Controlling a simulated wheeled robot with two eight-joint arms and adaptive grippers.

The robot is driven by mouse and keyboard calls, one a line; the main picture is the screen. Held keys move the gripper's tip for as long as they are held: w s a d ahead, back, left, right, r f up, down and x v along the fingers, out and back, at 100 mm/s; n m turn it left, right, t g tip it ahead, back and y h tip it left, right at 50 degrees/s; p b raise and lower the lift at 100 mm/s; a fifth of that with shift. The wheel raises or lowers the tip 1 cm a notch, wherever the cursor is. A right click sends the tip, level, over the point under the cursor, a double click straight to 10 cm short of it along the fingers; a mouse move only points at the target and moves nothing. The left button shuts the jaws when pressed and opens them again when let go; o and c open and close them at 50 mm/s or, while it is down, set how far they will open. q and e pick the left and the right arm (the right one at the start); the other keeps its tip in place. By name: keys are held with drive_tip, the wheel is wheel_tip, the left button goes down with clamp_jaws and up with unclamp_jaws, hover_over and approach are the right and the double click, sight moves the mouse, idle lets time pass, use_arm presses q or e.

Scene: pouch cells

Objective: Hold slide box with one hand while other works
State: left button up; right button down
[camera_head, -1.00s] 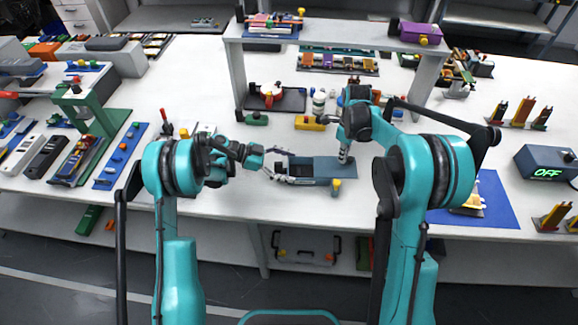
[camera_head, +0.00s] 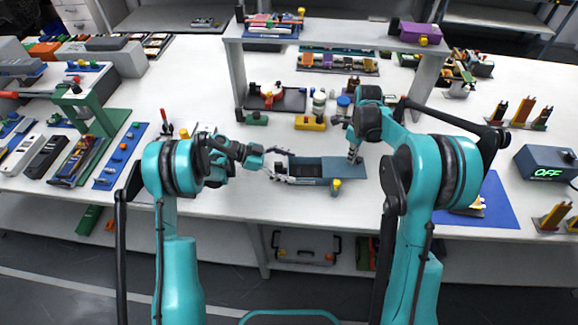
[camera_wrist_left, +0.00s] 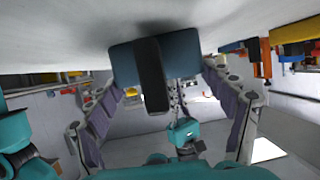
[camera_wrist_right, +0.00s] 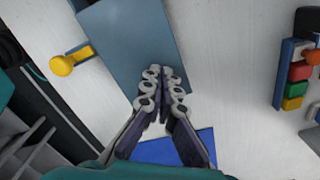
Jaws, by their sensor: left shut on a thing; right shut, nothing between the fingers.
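The slide box (camera_head: 305,180) is a blue-grey tray with a dark open inside, lying on the white table. Its flat lid (camera_head: 346,169) covers the right end and sticks out to the right; it also shows in the right wrist view (camera_wrist_right: 125,40). My left gripper (camera_head: 279,169) is shut on the box's left end. In the left wrist view, the box end (camera_wrist_left: 188,55) sits between its two fingers. My right gripper (camera_wrist_right: 164,75) is shut and empty, its tips at the lid's edge. Whether they touch the lid is unclear.
A yellow knob (camera_wrist_right: 63,65) stands close beside the box. A yellow block (camera_head: 310,123) and a white shelf (camera_head: 335,38) are behind it.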

drive_tip(key=shift+d, duration=0.45)
drive_tip(key=shift+a+r, duration=0.25)
drive_tip(key=shift+r, duration=0.75)
drive_tip(key=shift+a+r, duration=0.3)
drive_tip(key=shift+r, duration=0.7)
drive_tip(key=shift+a+r, duration=0.25)
drive_tip(key=shift+r, duration=0.75)
use_arm(q)
drive_tip(key=o, duration=1.3)
